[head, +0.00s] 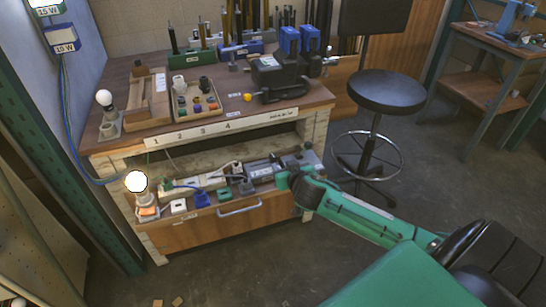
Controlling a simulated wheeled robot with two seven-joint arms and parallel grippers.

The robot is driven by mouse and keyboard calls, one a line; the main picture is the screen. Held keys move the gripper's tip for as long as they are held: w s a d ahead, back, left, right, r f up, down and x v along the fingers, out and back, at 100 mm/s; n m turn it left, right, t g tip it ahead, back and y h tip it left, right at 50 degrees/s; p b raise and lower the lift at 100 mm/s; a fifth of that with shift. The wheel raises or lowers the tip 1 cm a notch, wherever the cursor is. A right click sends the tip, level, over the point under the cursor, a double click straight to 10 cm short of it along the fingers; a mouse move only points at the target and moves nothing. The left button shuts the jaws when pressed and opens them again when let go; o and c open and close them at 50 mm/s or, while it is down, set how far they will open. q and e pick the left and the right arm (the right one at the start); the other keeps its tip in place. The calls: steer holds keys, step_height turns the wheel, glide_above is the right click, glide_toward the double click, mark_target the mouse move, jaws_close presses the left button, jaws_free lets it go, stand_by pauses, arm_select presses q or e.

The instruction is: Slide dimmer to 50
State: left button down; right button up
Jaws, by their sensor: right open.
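My right arm comes in from the lower right, and its gripper (283,180) is at the right end of the lower shelf, beside a grey-black device (263,172). The fingers are small here, and no object shows between them. I cannot make out a slider or number scale, so which device is the dimmer is unclear. A lit bulb (136,182) stands in a holder at the left end of the shelf. A second bulb (104,98) stands on the bench top at left. My left gripper is not in view.
The shelf also holds a pale strip (200,186), a blue block (202,198) and a green block (224,194). The wooden bench top (135,135) overhangs the shelf. A black stool (387,92) stands to the right. Floor in front is mostly clear.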

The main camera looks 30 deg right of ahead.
mark_target(274, 157)
steer(key=b+x, duration=0.1)
steer(key=x, duration=0.9)
steer(key=shift+w+f, duration=0.15)
steer(key=shift+w+d+f, duration=0.15)
steer(key=shift+w, duration=0.3)
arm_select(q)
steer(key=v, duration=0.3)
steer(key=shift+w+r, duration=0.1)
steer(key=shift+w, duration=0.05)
arm_select(e)
steer(key=shift+c, duration=0.6)
jaws_close()
